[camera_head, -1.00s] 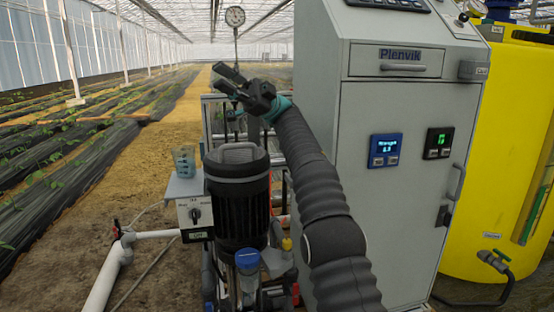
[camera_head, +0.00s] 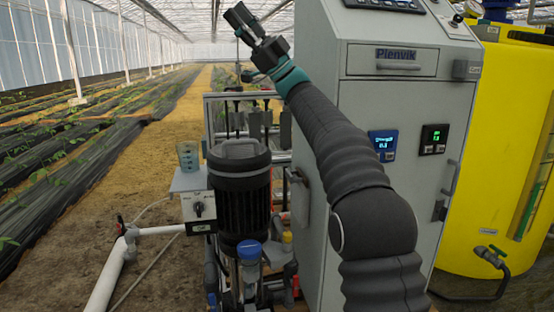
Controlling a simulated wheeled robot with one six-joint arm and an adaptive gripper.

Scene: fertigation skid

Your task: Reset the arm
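My gripper (camera_head: 243,22) is raised at the upper middle of the view, pointing up and to the left. Its dark fingers show a gap between them, and nothing is seen in it. My arm (camera_head: 340,160), in a dark ribbed sleeve with a teal band near the wrist, reaches up from the lower right. It passes in front of the left part of the grey control cabinet. The gripper is apart from the cabinet and above the black pump motor.
The grey cabinet (camera_head: 450,100) labelled Plenvik stands right of centre. A yellow tank (camera_head: 502,140) is at far right. The black motor (camera_head: 240,190), a switch box (camera_head: 199,207), a beaker (camera_head: 187,156) and white pipe (camera_head: 108,275) stand left. Planting rows and a sandy path lie beyond.

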